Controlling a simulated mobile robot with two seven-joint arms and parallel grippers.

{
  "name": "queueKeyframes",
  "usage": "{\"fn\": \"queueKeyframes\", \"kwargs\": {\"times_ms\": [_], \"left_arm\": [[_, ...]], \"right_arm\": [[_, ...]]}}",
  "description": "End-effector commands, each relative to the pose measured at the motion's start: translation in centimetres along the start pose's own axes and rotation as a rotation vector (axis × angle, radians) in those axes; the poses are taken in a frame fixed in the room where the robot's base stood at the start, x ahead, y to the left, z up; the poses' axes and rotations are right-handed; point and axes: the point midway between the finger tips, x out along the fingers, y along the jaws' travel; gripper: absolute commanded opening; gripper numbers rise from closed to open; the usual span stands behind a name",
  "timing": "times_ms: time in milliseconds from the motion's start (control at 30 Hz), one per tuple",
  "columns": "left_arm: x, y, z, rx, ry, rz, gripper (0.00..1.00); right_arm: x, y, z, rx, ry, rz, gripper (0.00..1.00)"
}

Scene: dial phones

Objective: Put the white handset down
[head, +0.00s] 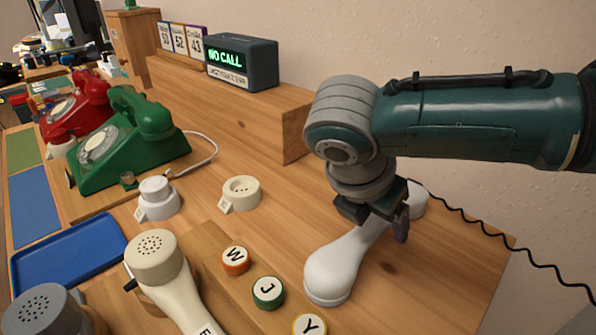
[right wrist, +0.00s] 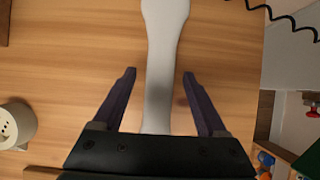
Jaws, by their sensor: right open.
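The white handset (head: 332,272) lies on the wooden desktop at the right in the head view, its far end beside the coiled black cord. My right gripper (head: 382,222) is over the handle with its fingers open. In the right wrist view the handset (right wrist: 165,40) runs between the two open fingers of the gripper (right wrist: 160,74), with a gap on each side. The handset's near part is hidden by the gripper body in that view. My left gripper is not in view.
Green (head: 130,140) and red (head: 75,105) dial phones stand at left. A cream handset (head: 165,270), round letter buttons (head: 268,292), a white cup-like piece (head: 240,193) and a blue tray (head: 70,255) are nearby. A raised shelf holds a lit "NO CALL" box (head: 242,62).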

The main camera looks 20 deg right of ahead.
Motion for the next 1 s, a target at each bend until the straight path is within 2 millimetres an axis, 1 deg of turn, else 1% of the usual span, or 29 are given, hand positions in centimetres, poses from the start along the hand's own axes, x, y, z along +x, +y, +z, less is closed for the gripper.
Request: {"fn": "queueKeyframes", "kwargs": {"times_ms": [933, 967, 1000], "left_arm": [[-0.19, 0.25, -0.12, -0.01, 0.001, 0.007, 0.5], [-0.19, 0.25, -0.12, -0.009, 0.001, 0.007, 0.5], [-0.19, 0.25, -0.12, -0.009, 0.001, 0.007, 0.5]], "right_arm": [[0.4, -0.01, -0.22, 0.0, 0.0, 0.0, 0.75], [0.4, -0.01, -0.22, 0.0, 0.0, 0.0, 0.74], [0.4, -0.01, -0.22, 0.0, 0.0, 0.0, 0.69]]}}
